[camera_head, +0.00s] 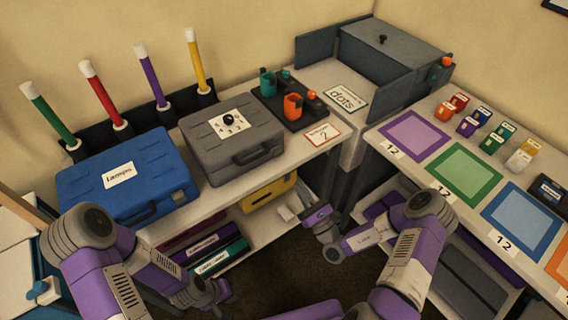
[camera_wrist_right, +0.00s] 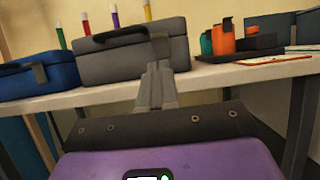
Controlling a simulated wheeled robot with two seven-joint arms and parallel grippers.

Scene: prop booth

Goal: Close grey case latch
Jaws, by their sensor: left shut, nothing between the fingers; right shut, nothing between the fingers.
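The grey case (camera_head: 205,150) stands on the bench with its lid down, a white label on top and a dark handle (camera_head: 258,152) in front. In the right wrist view the case (camera_wrist_right: 105,67) shows from low in front. A small dark latch (camera_wrist_right: 160,45) is right of the handle; I cannot tell its exact position. My right gripper (camera_head: 287,213) is shut and empty, in front of and below the case.
A blue case (camera_head: 90,180) stands left of the grey one. A dark tray (camera_head: 288,108) with teal and orange items is to its right, near a white card (camera_head: 321,134). Several coloured tubes stand behind. A shelf below holds a yellow case (camera_head: 270,192) and binders.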

